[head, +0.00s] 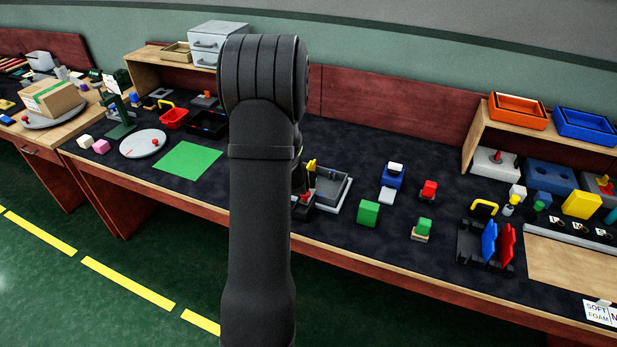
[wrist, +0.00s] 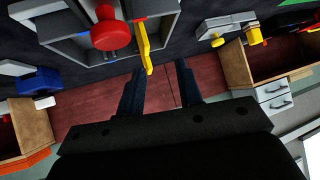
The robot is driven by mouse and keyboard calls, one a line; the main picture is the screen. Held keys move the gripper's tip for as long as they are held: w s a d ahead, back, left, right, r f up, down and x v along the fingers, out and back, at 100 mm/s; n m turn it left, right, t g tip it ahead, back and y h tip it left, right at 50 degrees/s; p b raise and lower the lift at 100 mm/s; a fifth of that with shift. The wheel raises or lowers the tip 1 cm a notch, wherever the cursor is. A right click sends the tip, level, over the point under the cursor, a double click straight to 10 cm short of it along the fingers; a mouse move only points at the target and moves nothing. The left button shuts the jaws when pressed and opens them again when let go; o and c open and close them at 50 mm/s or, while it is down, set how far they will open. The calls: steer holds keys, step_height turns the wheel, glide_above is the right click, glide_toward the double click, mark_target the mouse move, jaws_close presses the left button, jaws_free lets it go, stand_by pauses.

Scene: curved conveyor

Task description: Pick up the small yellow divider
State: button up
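The small yellow divider (wrist: 143,45) is a thin upright strip at the edge of a grey tray (wrist: 165,30) in the wrist view. In the head view the divider (head: 311,165) shows just right of my arm, above the grey tray (head: 345,196). My gripper (wrist: 160,65) is open, its two dark fingers apart. The divider's near end lies between the fingertips in the picture, closer to the left one; I cannot tell whether they touch. In the head view my arm hides most of the gripper.
A red round knob (wrist: 110,35) stands beside the divider. A green block (head: 368,213) and a blue block (head: 392,176) stand right of the tray. A green mat (head: 187,160) lies left of my arm. Bare dark table lies around the blocks.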

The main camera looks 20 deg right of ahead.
step_height(320, 180, up, 9)
steer(key=w+d+m+g, duration=0.2)
steer(key=m+g, duration=0.1)
steer(key=g, duration=0.3)
glide_toward(317, 184)
steer(key=shift+y, duration=0.4)
steer(key=shift+w+d+f, duration=0.2)
steer(key=shift+w+f, duration=1.4)
jaws_close()
